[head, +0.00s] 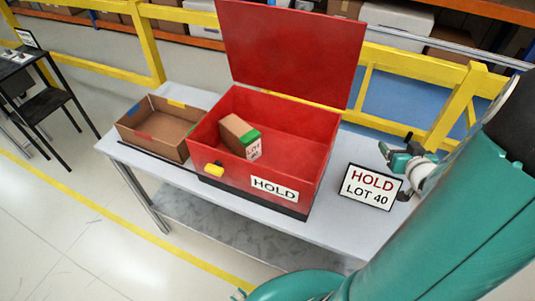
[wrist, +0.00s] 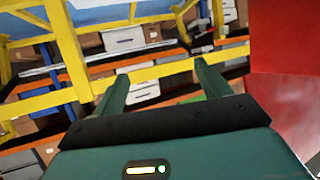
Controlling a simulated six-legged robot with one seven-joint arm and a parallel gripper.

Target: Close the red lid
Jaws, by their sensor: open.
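The red lid (head: 290,50) stands open and roughly upright at the back edge of the red box (head: 310,180). My gripper (head: 395,146) is to the right of the box, behind the sign, apart from the lid. In the wrist view my gripper (wrist: 162,88) has its two fingers spread with nothing between them. A red surface (wrist: 285,45) fills the right side there; I cannot tell whether it is lid or box.
A white "HOLD LOT 40" sign (head: 370,187) stands on the grey table (head: 345,228) right of the box, close to my arm. An open cardboard box (head: 160,127) sits left. Yellow railings (head: 415,65) run behind the table. Shelves with boxes (wrist: 135,65) show beyond my fingers.

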